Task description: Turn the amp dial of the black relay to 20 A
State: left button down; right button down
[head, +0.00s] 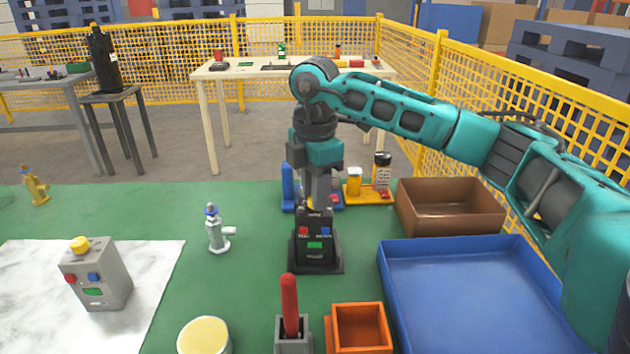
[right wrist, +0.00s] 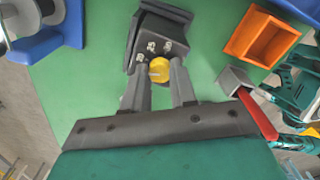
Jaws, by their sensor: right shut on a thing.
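The black relay (head: 316,248) stands upright on the green table, with a red and a blue button and a green panel on its front. My right gripper (head: 318,200) points down at its top from above. In the right wrist view, the relay (right wrist: 150,30) has a yellow amp dial (right wrist: 159,70) between the two fingertips, and my right gripper (right wrist: 160,82) is shut on it. Small white number labels sit beside the dial. The head view hides the dial behind the gripper. My left gripper is not in view.
A grey relay (head: 98,275) with a yellow dial stands on a white marbled mat (head: 35,300). A red lever (head: 289,305), an orange box (head: 360,325) and a blue tray (head: 465,290) are in front and right. A brown box (head: 450,210) is behind. A silver valve (head: 217,232) stands left.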

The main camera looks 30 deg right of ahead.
jog(key=shift+r+m+p, duration=0.1)
jog(key=shift+m+p, duration=0.35)
jog(key=shift+m, duration=0.55)
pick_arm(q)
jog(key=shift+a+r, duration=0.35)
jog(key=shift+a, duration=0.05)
pick_arm(e)
jog(key=shift+m, duration=0.3)
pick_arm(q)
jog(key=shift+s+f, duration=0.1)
pick_arm(e)
jog(key=shift+m, duration=0.3)
jog(key=c, duration=0.9)
grip_release()
pick_arm(q)
jog(key=shift+p, duration=0.3)
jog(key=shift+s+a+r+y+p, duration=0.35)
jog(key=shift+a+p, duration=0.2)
jog(key=shift+p, duration=0.35)
pick_arm(e)
notch_tip(320, 180, up, 13)
jog(key=shift+f, duration=0.1)
